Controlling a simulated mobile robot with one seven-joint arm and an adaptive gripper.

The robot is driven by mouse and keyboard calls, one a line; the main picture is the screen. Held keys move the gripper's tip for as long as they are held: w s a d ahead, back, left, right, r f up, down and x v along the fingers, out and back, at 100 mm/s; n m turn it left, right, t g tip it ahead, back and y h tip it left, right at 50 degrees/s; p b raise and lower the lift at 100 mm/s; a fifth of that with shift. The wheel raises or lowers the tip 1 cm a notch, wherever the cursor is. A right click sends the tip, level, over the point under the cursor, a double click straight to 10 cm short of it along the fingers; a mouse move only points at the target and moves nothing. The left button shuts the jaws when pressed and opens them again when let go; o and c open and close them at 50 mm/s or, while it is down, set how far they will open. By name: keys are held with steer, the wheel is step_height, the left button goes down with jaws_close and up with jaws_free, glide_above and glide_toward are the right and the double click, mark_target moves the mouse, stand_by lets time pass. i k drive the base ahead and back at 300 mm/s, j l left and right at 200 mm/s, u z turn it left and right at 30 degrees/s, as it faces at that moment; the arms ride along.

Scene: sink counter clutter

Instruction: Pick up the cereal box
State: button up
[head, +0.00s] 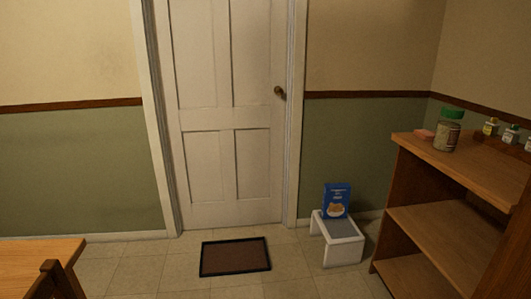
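A blue cereal box (337,201) with a picture of a bowl on its front stands upright in the head view, right of the door. It rests on a small white step stool (345,253) with a grey top, near the wall. My gripper is not in the head view, so its place relative to the box does not show.
A wooden shelf unit (437,213) stands right of the stool, with a green-lidded jar (447,131) and several small bottles on top. A dark doormat (235,257) lies before the white door (231,118). A wooden table corner (38,262) is at lower left. Tiled floor between is clear.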

mark_target(336, 196)
steer(key=i, duration=1.5)
steer(key=i+z, duration=0.25)
steer(key=i, duration=0.15)
steer(key=i+j+z, duration=0.25)
steer(key=i, duration=0.15)
steer(key=i+j+z, duration=0.25)
steer(key=i, duration=0.15)
steer(key=i+z, duration=0.15)
steer(key=i, duration=0.3)
steer(key=i+j+z, duration=0.1)
steer(key=i, duration=0.3)
steer(key=j, duration=0.1)
